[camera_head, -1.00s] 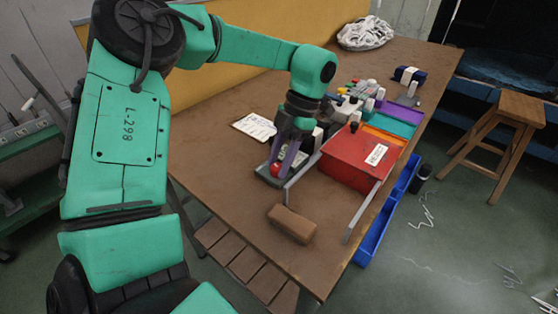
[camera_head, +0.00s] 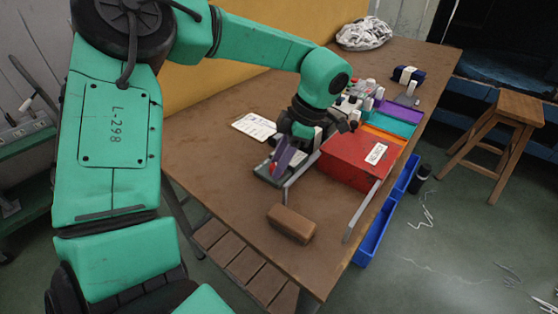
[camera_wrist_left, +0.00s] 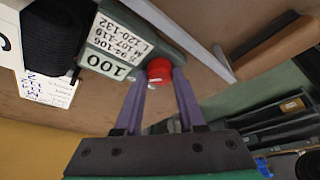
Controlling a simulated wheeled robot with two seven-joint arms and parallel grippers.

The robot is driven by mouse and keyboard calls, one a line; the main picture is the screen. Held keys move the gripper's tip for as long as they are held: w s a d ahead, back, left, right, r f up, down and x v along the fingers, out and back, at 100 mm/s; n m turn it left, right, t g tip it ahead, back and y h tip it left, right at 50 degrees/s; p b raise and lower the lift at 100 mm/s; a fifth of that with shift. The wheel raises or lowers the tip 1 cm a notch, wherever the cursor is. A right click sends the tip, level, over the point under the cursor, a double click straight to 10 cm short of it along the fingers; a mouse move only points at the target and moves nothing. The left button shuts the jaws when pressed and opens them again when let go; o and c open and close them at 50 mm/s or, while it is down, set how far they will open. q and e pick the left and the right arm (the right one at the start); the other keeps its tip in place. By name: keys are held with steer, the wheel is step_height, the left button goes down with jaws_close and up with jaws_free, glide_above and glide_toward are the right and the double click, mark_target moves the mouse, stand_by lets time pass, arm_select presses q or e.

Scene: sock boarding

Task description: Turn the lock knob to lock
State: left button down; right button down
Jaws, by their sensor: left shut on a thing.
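The red lock knob (camera_head: 273,169) sits on a small grey-green device (camera_head: 264,177) on the table. In the left wrist view the knob (camera_wrist_left: 159,71) lies between the purple fingertips. My left gripper (camera_wrist_left: 160,79) is shut on it, and the gripper (camera_head: 276,165) leans over the device in the head view. The knob's pointer or marking cannot be made out. My right gripper is not in view.
A red box (camera_head: 352,160) with metal rails stands right of the device. A brown block (camera_head: 291,223) lies in front. A white printed sheet (camera_head: 255,126) lies behind the device. The table (camera_head: 215,175) is bare at the front left.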

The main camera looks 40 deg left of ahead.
arm_select(q)
steer(key=shift+r, duration=0.1)
steer(key=c, duration=0.8)
jaws_free()
steer(key=shift+o, duration=0.2)
steer(key=p+v, duration=0.3)
steer(key=v, duration=1.1)
steer(key=shift+d+r, duration=0.15)
steer(key=shift+r, duration=0.05)
